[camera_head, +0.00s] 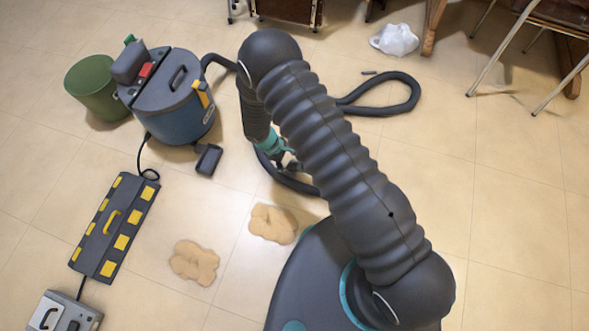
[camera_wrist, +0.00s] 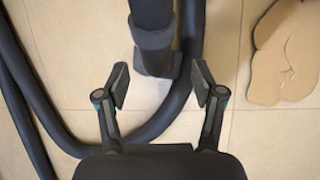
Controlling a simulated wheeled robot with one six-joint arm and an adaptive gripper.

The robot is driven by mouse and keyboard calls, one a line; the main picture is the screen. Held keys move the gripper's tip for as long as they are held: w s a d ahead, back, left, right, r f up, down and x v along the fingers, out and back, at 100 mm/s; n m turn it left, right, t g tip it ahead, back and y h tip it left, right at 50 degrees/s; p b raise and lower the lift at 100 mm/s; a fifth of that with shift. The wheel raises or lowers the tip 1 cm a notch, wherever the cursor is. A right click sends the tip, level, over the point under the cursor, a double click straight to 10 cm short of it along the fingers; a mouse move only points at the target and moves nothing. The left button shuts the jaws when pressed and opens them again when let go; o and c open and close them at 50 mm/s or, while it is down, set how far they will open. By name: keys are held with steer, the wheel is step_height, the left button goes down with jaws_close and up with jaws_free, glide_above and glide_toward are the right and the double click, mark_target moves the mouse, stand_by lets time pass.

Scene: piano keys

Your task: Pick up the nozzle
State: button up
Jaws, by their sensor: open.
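In the wrist view a dark grey tube piece with a wider collar, which looks like the nozzle (camera_wrist: 153,32), lies at the top centre. Its near end lies just beyond the gap between my fingertips. My gripper (camera_wrist: 160,88) is open and empty, with one pad on each side of that gap. A thick dark hose (camera_wrist: 160,121) curves on the floor beneath and around the fingers. In the head view my gripper (camera_head: 287,162) points down near the floor, above the hose (camera_head: 297,186). My arm hides much of this spot, and I cannot make out the nozzle there.
A blue-grey vacuum (camera_head: 182,118) and a green bin (camera_head: 92,88) stand at the left. A dark case with yellow patches (camera_head: 114,228) and a grey box (camera_head: 60,312) lie lower left. Tan patches (camera_head: 272,223) are on the floor. A white bag (camera_head: 396,40) and chairs are behind; the right floor is clear.

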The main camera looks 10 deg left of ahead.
mark_target(294, 165)
steer(key=shift+w+x, duration=0.15)
steer(key=shift+x, duration=1.3)
steer(key=shift+w+x, duration=0.1)
steer(key=shift+x, duration=1.4)
jaws_close()
